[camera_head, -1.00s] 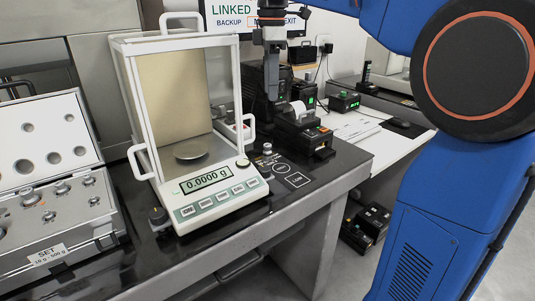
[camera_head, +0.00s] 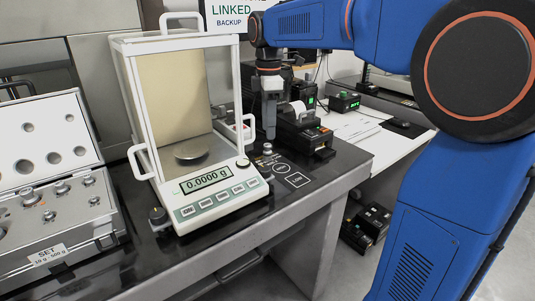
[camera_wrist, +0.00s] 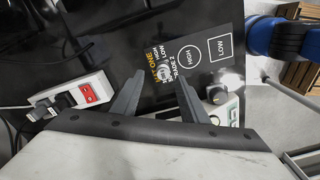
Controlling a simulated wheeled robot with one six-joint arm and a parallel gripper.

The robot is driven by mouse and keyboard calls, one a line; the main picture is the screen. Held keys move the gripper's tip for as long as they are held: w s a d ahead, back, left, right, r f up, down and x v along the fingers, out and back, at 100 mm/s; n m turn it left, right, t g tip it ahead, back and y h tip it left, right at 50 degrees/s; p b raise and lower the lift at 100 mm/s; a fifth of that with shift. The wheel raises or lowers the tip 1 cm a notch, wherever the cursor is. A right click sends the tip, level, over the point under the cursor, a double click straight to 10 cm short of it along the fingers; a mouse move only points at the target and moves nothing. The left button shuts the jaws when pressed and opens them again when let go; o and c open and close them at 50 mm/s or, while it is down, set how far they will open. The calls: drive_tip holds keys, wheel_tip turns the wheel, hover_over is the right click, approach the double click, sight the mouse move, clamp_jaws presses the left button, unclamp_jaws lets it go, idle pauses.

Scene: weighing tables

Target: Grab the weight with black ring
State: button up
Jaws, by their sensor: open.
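A small silver weight (camera_head: 267,149) stands on the black table to the right of the balance. In the wrist view, a small round metal thing (camera_wrist: 164,71), apparently that weight, shows beyond the gap between my fingertips, on a printed label. A black ring on it is too small to make out. My gripper (camera_head: 270,136) points down just above and beside the weight, open and empty. Its two dark fingers also show spread in the wrist view (camera_wrist: 158,82). More silver weights (camera_head: 62,188) sit in the open case at left; one has a reddish ring (camera_head: 31,199).
The glass-walled balance (camera_head: 222,201) reads 0.0000 g, its pan (camera_head: 192,151) empty. A power strip (camera_wrist: 87,93) and black devices (camera_head: 318,138) lie near my gripper. The table's front right is clear.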

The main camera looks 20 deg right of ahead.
sight(268, 145)
drive_tip(key=shift+s+a+f, duration=0.15)
drive_tip(key=shift+s+f, duration=0.05)
drive_tip(key=shift+f, duration=1.15)
drive_tip(key=shift+s+a+f, duration=0.1)
drive_tip(key=shift+s+f, duration=0.05)
drive_tip(key=shift+f, duration=1.2)
clamp_jaws()
